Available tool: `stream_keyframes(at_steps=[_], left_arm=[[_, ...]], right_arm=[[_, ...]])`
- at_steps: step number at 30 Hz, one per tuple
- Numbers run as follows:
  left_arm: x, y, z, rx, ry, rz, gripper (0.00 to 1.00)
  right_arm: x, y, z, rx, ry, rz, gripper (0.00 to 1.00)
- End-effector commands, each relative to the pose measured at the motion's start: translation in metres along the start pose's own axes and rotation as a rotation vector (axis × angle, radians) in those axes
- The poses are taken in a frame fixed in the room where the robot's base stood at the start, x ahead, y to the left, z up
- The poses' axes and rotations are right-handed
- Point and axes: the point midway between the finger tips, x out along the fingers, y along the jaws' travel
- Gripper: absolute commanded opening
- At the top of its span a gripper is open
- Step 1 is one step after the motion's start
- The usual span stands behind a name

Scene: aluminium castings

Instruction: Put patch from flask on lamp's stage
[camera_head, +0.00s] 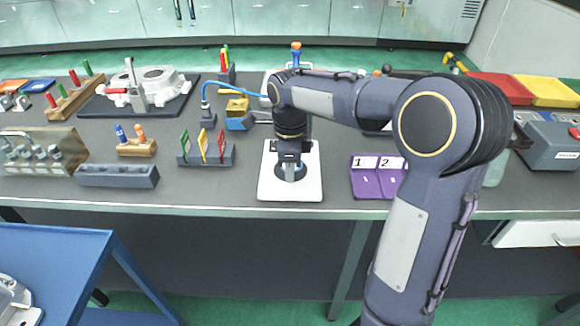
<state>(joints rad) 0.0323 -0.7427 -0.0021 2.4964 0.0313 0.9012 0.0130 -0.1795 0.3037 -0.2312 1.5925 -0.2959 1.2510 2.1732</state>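My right arm reaches in from the lower right, and its gripper (290,168) points down over a white square base with a dark round disc. This base (275,188) looks like the lamp's stage, but the arm hides most of what stands behind it. The fingertips are at or just above the disc; I cannot tell whether they touch it. The fingers are small and dark, so their opening and any patch between them cannot be made out. A pale translucent vessel (496,172), perhaps the flask, shows partly behind my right arm. My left gripper is not in view.
A purple board marked 1 and 2 (366,185) lies right of the white base. A rack with coloured tags (228,158) stands to its left, near a grey block (118,176). A casting (160,82) sits further back. A blue cart (50,250) stands in front at left.

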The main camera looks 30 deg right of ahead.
Motion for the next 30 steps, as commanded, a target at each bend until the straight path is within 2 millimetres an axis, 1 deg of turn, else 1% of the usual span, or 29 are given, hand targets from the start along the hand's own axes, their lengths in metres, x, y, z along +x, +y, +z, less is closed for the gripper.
stream_keyframes(at_steps=[1,5,13,17,20,27,30], left_arm=[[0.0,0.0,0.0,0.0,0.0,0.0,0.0],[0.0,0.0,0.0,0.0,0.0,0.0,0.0],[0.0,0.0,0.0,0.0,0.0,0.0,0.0],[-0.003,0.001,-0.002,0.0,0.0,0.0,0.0],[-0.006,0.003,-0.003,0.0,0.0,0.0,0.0],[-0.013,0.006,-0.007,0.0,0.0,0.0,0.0],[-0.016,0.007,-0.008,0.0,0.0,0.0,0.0]], right_arm=[[0.0,0.0,0.0,0.0,0.0,0.0,0.22],[0.0,0.0,0.0,0.0,0.0,0.0,0.39],[-0.001,0.0,0.0,0.0,0.0,0.0,0.39],[-0.011,0.0,0.0,0.0,-0.001,-0.001,0.39],[-0.027,-0.001,0.001,-0.001,-0.002,-0.003,0.39],[-0.081,-0.001,0.001,-0.001,-0.003,-0.004,0.39],[-0.099,0.0,0.001,-0.001,-0.002,-0.003,0.39]])
